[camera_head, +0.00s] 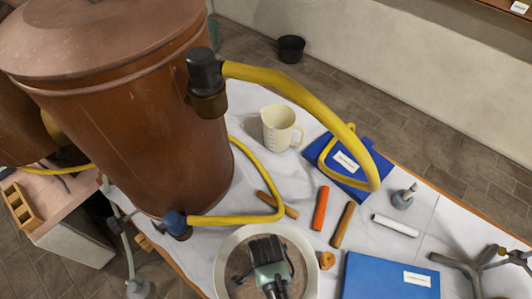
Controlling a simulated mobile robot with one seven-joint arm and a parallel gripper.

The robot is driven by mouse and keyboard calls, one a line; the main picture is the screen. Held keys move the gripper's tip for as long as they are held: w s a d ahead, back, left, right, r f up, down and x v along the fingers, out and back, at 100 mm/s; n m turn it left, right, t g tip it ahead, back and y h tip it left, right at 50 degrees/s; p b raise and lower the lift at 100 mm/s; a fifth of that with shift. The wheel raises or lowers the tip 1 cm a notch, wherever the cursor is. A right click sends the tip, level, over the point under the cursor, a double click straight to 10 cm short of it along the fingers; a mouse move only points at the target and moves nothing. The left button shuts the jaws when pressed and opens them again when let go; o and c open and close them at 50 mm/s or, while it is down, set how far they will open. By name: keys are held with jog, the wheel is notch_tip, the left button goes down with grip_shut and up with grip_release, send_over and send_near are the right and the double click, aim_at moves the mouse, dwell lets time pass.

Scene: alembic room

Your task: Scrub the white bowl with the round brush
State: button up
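The white bowl (222,252) stands on the pale table at the bottom centre, below the copper vessel. Its inside looks brown, and I cannot tell whether that is dirt, contents or part of a brush. My gripper (266,246), dark with a grey-green body, reaches in from the bottom edge and is over or inside the bowl. Its fingertips are too small and dark to tell whether they are open or shut. I cannot make out the round brush for certain; it may be hidden under my gripper.
A large copper vessel (130,110) with yellow hoses (300,95) stands at the left. A cream jug (280,127), blue books (385,278), an orange stick (320,208), brown sticks (342,225), a white roll (395,226) and a grey branched piece (465,266) lie around the bowl.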

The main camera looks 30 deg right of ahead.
jog(key=shift+f+b, duration=0.4)
jog(key=shift+f, duration=0.15)
dwell(0.8)
